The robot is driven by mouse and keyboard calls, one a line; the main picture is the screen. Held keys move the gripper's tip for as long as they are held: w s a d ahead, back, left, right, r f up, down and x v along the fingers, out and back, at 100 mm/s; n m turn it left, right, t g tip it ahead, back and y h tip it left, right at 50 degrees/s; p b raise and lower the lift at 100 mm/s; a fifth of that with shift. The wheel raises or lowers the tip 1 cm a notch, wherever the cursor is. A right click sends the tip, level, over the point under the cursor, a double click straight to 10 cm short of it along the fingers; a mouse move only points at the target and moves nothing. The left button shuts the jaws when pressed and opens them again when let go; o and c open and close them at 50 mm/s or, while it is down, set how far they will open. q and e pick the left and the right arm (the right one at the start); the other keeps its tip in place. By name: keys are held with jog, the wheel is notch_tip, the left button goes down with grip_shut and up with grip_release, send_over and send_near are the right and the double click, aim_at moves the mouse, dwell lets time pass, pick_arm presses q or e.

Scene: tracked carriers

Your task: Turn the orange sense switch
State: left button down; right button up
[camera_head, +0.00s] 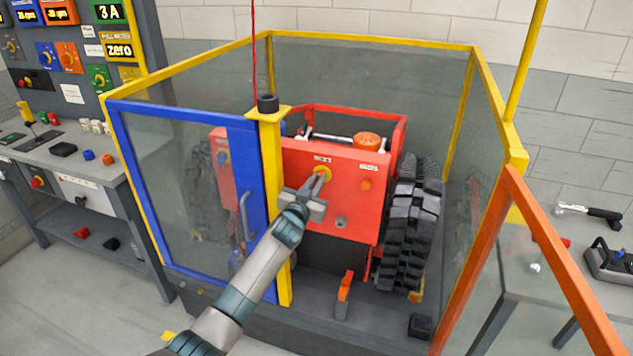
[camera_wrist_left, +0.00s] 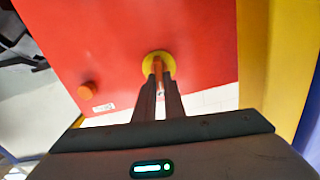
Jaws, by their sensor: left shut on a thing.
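The orange sense switch (camera_wrist_left: 157,66) is an orange lever on a round yellow base, set on the red front panel (camera_head: 345,215) of a tracked carrier. In the head view its yellow base (camera_head: 327,172) shows just past my fingertips. My left gripper (camera_head: 317,183) reaches in from the lower left and is shut on the switch. In the left wrist view the two dark fingers (camera_wrist_left: 159,95) lie on either side of the lever, which stands roughly upright in that picture. The fingers partly hide the lever. My right gripper is not in view.
A yellow-framed enclosure with clear panels surrounds the carrier. A blue-framed door (camera_head: 243,190) stands left of my arm; an orange-framed panel (camera_head: 545,245) stands at right. Black tracks (camera_head: 408,235) flank the red panel. An orange knob (camera_head: 366,184) sits right of the switch.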

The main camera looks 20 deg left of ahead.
pick_arm(q)
jog(key=shift+d+f+m+b, duration=0.1)
jog(key=shift+d+f+m, duration=0.1)
jog(key=shift+m, duration=2.5)
jog(key=shift+d+f+m+b, duration=0.15)
jog(key=shift+f+m, duration=0.05)
jog(key=shift+m, duration=2.5)
jog(key=shift+d+f+m+b, duration=0.1)
jog(key=shift+d+f+m, duration=0.1)
jog(key=shift+m, duration=2.5)
jog(key=c, duration=1.8)
grip_release()
jog(key=shift+c, duration=0.2)
jog(key=shift+s, duration=0.2)
